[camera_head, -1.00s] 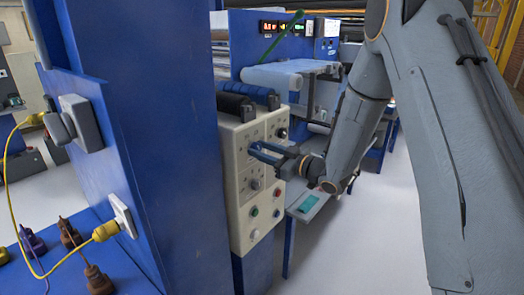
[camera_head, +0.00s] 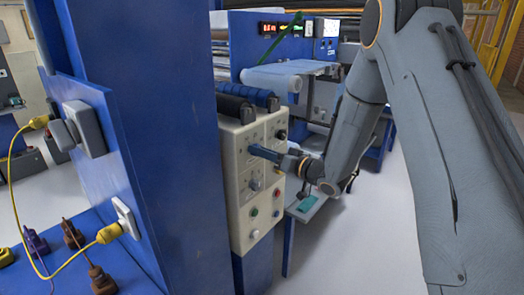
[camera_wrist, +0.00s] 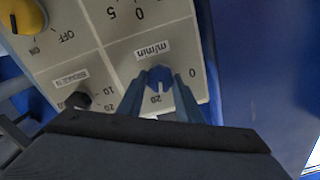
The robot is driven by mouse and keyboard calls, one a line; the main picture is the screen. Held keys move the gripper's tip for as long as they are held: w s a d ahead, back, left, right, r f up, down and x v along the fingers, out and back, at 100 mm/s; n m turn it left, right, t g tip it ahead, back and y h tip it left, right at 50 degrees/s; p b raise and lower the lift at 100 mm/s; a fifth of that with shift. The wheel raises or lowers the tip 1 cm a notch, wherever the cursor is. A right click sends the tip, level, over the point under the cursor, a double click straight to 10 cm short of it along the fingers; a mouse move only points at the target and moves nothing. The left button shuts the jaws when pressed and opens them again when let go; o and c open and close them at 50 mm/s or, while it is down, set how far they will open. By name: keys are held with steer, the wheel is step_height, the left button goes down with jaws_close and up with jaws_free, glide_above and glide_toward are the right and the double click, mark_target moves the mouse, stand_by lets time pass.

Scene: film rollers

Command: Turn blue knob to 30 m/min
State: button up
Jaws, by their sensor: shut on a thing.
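The blue knob (camera_wrist: 159,78) sits under the "m/min" label on the beige control panel (camera_wrist: 178,50) in the wrist view. Its pale pointer line faces the "20" mark. My gripper (camera_wrist: 160,82) is shut on the blue knob, one finger on each side of it. In the head view, my gripper (camera_head: 268,153) reaches the panel (camera_head: 236,180) from the right and hides the knob.
A black knob (camera_wrist: 79,100) and a yellow knob (camera_wrist: 22,15) are on the same panel in the wrist view. Red and green buttons (camera_head: 276,196) sit lower on the panel. A blue machine frame (camera_head: 165,150) stands close on the left.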

steer(key=m+p, duration=0.3)
steer(key=m, duration=0.9)
steer(key=shift+f, duration=0.2)
steer(key=shift+m, duration=0.3)
steer(key=o, duration=1)
steer(key=shift+o, duration=0.2)
